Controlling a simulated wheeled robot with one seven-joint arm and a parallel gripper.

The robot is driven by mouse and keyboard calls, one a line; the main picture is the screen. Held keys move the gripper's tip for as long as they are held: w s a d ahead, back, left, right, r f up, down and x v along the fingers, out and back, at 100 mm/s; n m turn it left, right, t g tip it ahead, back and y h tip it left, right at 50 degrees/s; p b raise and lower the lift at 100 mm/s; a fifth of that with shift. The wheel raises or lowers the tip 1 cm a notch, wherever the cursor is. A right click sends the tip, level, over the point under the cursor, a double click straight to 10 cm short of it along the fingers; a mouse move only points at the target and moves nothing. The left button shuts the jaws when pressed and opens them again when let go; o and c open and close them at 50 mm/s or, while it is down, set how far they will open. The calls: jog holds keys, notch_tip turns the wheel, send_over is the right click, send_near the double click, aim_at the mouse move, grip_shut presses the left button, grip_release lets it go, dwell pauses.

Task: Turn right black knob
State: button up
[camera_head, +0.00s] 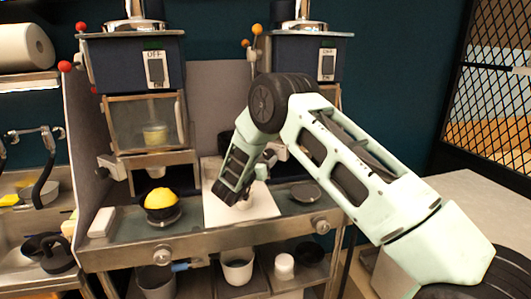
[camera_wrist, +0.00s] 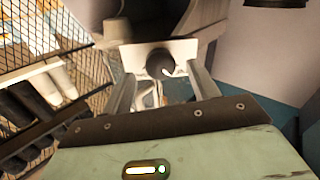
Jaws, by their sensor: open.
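In the wrist view, a round black knob (camera_wrist: 160,61) with a small pale mark sits on a light rectangular plate (camera_wrist: 129,58). My gripper (camera_wrist: 161,74) is open, with one finger to each side of the knob in the picture. Nothing is held between the fingers. I cannot tell whether either finger touches the knob or how much depth lies between them. In the head view, my arm reaches in front of the right machine. The black knob cannot be made out there, and the arm hides much of that machine's middle.
The left machine has a glass-fronted box (camera_head: 147,122) and a bowl of yellow food (camera_head: 161,199) below it. Silver knobs (camera_head: 162,256) sit on the counter's front edge. A white board (camera_head: 213,203) lies under my wrist. Metal mesh (camera_head: 499,90) stands at right.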

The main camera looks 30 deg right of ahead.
aim_at(269, 154)
jog(key=shift+p+x, duration=0.35)
jog(key=shift+x, duration=0.9)
jog(key=c, duration=1)
jog(key=shift+o, duration=0.2)
